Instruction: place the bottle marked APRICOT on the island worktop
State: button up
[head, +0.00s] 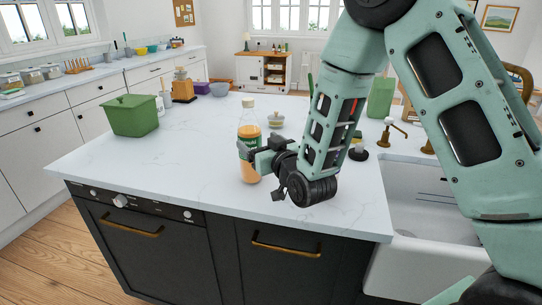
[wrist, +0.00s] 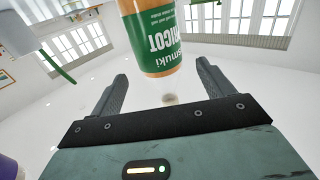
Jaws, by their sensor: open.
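The bottle (head: 249,125) has a pale cap, orange contents and a green label. It stands upright at the island worktop (head: 190,150), near its front edge. In the wrist view the fingers of my gripper (wrist: 161,74) are spread to either side of the bottle's lower end, with gaps visible. My gripper hides part of the bottle in the head view.
A green lidded box (head: 130,116) stands at the island's left. A small lidded dish (head: 276,121) is behind the bottle. The worktop's front left is clear.

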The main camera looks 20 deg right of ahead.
jog(key=s+a+f+n+g+y, duration=0.1)
jog(key=s+a+f+n+g, duration=0.1)
jog(key=s+a+g, duration=0.5)
jog(key=s+a+f+n+g+y, duration=0.1)
jog(key=s+a+f+g, duration=0.15)
jog(key=s, duration=0.85)
jog(key=s+d+r+n+g+h, duration=0.1)
jog(key=s+g, duration=0.3)
jog(key=s, duration=0.5)
jog(key=s+d+r+n+g+h, duration=0.1)
jog(key=s+g+h, duration=0.2)
jog(key=s, duration=0.6)
jog(key=shift+s+r+n+g, duration=0.2)
jog(key=shift+s+n+g, duration=0.15)
jog(key=shift+g, duration=0.3)
jog(key=shift+w+d, duration=0.1)
